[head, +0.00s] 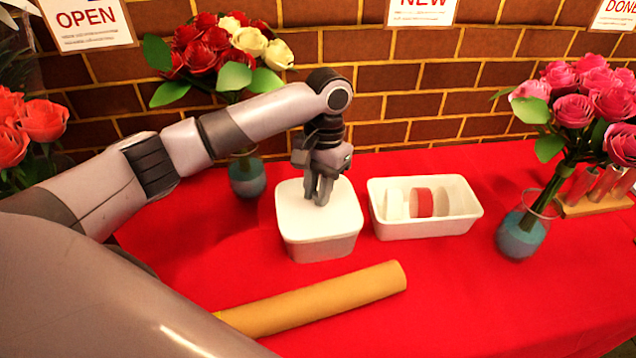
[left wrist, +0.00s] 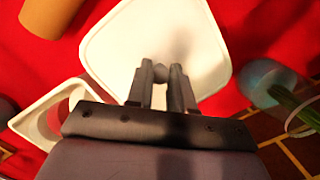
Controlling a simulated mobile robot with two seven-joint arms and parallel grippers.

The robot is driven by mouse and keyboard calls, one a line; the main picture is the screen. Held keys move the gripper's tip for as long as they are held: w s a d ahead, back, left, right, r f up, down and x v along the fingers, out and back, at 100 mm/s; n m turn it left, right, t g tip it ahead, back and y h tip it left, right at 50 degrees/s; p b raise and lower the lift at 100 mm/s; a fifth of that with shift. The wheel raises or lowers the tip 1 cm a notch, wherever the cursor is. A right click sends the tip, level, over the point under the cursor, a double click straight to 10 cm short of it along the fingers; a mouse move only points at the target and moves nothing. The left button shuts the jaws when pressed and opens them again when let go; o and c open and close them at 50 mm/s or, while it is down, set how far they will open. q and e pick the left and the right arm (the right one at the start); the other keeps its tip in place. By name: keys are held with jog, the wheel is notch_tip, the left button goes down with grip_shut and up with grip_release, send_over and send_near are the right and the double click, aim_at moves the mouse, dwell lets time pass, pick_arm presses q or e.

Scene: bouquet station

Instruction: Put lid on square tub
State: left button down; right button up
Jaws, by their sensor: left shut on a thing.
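The white square tub (head: 322,248) stands on the red tablecloth in the middle of the head view. The white square lid (head: 343,212) lies over its top, roughly level and lined up with the tub's edges; I cannot tell whether it is fully seated. My left gripper (head: 320,198) points down at the lid's centre and is shut on its small knob. In the left wrist view, the lid (left wrist: 150,35) fills the space beyond the fingertips (left wrist: 161,75), with the round knob between them. The fingers hide part of the knob. My right gripper is not in view.
A white tray (head: 425,229) holding ribbon rolls (head: 424,202) stands close to the tub's right. A brown paper roll (head: 320,299) lies in front. Flower vases stand behind left (head: 247,180) and at right (head: 521,236). The front right cloth (head: 500,310) is clear.

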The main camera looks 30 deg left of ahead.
pick_arm(q)
jog(key=p, duration=0.3)
dwell(2.4)
jog(key=shift+f+p, duration=0.15)
jog(key=shift+p, duration=1.4)
dwell(1.2)
jog(key=shift+c, duration=2.2)
grip_release()
jog(key=shift+r+p, duration=0.65)
jog(key=shift+r, duration=2.85)
